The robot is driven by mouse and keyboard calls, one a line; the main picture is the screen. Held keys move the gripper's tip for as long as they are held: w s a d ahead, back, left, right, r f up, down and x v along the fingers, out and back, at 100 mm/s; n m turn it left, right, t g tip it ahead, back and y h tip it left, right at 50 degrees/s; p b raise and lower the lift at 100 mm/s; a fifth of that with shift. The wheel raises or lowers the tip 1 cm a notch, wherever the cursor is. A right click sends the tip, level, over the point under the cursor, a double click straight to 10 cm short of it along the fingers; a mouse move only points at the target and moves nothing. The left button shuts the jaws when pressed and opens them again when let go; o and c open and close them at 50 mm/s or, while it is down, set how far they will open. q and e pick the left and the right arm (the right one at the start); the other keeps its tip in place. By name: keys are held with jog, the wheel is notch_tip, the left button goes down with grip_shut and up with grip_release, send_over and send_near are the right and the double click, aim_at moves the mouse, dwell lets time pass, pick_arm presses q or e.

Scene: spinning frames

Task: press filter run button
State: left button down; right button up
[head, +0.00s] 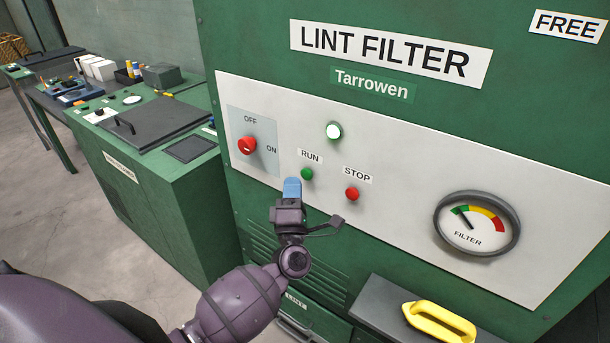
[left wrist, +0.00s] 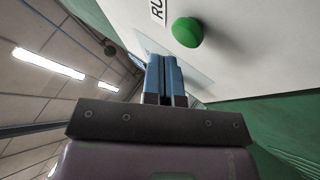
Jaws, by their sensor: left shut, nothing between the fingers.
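The green run button (head: 307,174) sits on the white panel of the lint filter machine (head: 240,40), under the RUN label (head: 310,156). My left gripper (head: 292,184) is shut and empty, just below and left of the button in the head view. In the left wrist view the shut blue fingers (left wrist: 165,65) point toward the panel, and the green button (left wrist: 187,32) stands just right of their tips, apart in the picture. Whether the tips touch the panel is unclear. My right gripper is not in view.
A red stop button (head: 352,194) is right of the run button. A red OFF/ON knob (head: 247,146) is to the left. A white lamp (head: 333,130) is above, a filter gauge (head: 477,223) at right. A yellow handle (head: 439,322) sits lower right. A green cabinet (head: 165,190) stands left.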

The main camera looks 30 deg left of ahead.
pick_arm(q)
jog(key=shift+s+a+p, duration=0.15)
jog(key=shift+s+p, duration=0.4)
jog(key=shift+s, duration=1.85)
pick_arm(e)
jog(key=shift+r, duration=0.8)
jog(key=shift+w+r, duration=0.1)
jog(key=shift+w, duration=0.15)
